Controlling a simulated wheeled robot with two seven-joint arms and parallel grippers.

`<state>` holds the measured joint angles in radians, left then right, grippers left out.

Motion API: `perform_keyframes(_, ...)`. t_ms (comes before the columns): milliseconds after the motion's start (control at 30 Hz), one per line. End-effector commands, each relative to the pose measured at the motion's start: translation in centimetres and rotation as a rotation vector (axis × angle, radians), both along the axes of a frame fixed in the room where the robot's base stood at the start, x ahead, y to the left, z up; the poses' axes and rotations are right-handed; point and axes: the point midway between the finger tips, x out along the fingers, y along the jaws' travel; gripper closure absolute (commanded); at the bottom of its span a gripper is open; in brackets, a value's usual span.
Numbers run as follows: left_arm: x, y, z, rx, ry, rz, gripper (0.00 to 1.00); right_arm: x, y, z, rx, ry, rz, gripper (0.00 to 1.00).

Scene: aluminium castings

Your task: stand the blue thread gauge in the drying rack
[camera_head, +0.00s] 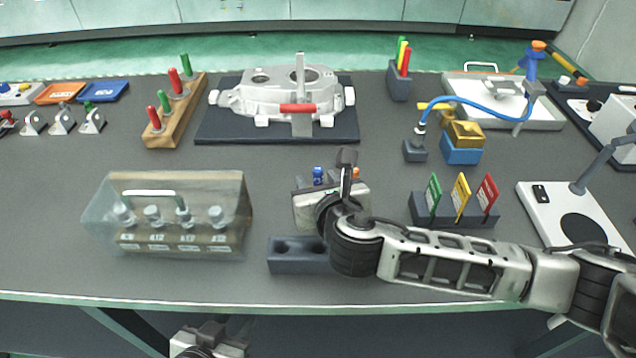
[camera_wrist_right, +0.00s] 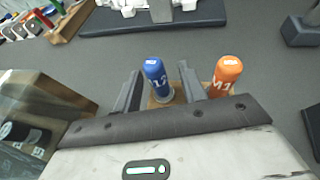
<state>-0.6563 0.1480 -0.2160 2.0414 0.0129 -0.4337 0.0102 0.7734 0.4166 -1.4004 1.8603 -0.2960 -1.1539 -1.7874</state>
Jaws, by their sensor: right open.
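The blue thread gauge (camera_wrist_right: 155,72) stands upright with its rounded blue handle up; its lower end is partly hidden. It also shows in the head view (camera_head: 318,175), just behind my right gripper. My right gripper (camera_wrist_right: 160,68) is open, with one finger on each side of the blue handle; I cannot tell if they touch it. A dark block with round hollows (camera_head: 285,266), which may be the drying rack, lies in front of my right gripper, partly hidden by my arm. My left gripper (camera_head: 208,328) is low at the bottom edge, in front of the table; its jaws are unclear.
An orange-handled gauge (camera_wrist_right: 226,74) stands close to the right of the blue one. A clear-covered box of several labelled knobs (camera_head: 180,213) stands left. A holder with green, yellow and red cards (camera_head: 455,217) is right, behind my right arm. A casting (camera_head: 285,95) lies behind.

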Motion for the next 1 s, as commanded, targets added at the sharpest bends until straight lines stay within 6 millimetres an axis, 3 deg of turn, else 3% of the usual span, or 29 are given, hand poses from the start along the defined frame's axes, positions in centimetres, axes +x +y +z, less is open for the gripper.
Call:
perform_keyframes(33, 0.0, 0.0, 0.0, 0.0, -0.001, 0.0, 0.64, 0.0, 0.0, 0.0, 0.0, 0.0, 0.0, 0.67)
perform_keyframes(133, 0.0, 0.0, 0.0, 0.0, -0.001, 0.0, 0.64, 0.0, 0.0, 0.0, 0.0, 0.0, -0.001, 0.95)
perform_keyframes(167, 0.0, 0.0, 0.0, 0.0, -0.001, 0.0, 0.64, 0.0, 0.0, 0.0, 0.0, 0.0, -0.001, 1.0)
perform_keyframes(633, -0.3, 0.0, 0.0, 0.0, 0.007, 0.0, 0.64, 0.0, 0.0, 0.9, 0.0, -0.003, -0.001, 1.0)
perform_keyframes(833, -0.5, 0.0, 0.3, 0.001, 0.01, 0.001, 0.64, 0.0, 0.0, 3.6, 0.002, -0.004, 0.001, 1.0)
perform_keyframes(1000, -0.5, 0.1, 0.4, 0.003, 0.011, 0.001, 0.64, -2.8, 0.3, 6.7, 0.004, -0.003, 0.003, 1.0)
